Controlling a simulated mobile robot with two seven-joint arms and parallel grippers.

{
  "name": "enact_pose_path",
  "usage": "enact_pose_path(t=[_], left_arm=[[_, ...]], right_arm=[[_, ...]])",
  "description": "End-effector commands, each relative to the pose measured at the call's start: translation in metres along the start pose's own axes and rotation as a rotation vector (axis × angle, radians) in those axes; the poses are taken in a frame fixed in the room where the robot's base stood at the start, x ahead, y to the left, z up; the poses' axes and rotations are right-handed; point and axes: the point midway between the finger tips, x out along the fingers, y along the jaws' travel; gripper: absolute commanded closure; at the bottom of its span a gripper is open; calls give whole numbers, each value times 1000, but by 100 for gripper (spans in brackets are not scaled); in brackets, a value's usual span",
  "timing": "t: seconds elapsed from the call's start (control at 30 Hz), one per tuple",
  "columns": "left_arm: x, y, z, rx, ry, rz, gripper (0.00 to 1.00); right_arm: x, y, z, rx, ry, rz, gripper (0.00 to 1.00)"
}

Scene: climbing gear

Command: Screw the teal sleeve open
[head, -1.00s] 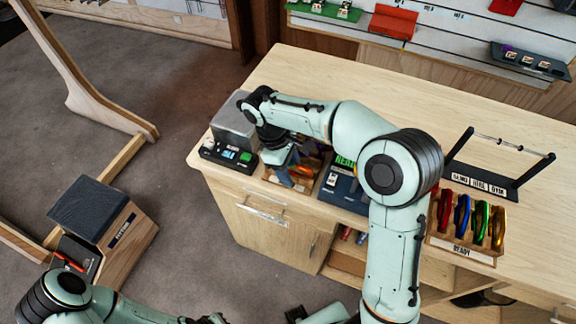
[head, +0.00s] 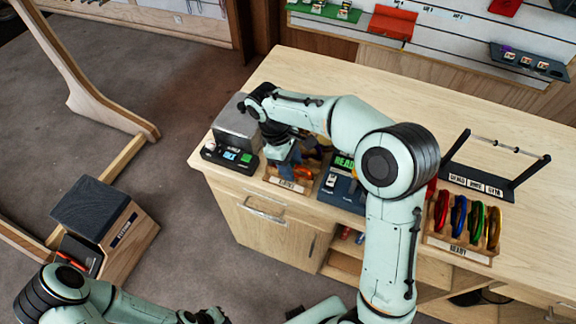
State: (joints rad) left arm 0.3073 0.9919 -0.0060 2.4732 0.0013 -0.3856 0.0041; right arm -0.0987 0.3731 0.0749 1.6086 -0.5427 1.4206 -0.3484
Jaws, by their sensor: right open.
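My right gripper (head: 284,163) hangs fingers-down over a small wooden tray (head: 289,185) near the counter's front edge. It is open. Orange and dark carabiner-like pieces (head: 304,172) lie in the tray beside and behind the fingers. The gripper and wrist cover part of them, and I cannot make out a teal sleeve or whether the fingers touch anything. My left arm enters at the bottom left, and its gripper is not clearly visible.
A grey box on a black base (head: 226,158) stands left of the tray. A dark tray marked READY (head: 343,188) is at its right. A rack of coloured carabiners (head: 464,240) and a black bar stand (head: 500,183) are further right. The counter's back (head: 330,75) is clear.

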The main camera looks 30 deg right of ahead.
Motion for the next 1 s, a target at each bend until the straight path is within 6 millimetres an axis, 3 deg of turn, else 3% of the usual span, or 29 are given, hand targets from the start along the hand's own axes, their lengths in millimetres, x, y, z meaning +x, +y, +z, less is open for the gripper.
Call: enact_pose_path(t=[0.2,1.0], left_arm=[[-15,10,-11,6,15,5,100],[-12,7,-8,4,11,4,100]], right_arm=[[-20,1,4,1,3,3,53],[-19,-7,4,0,2,1,53]])
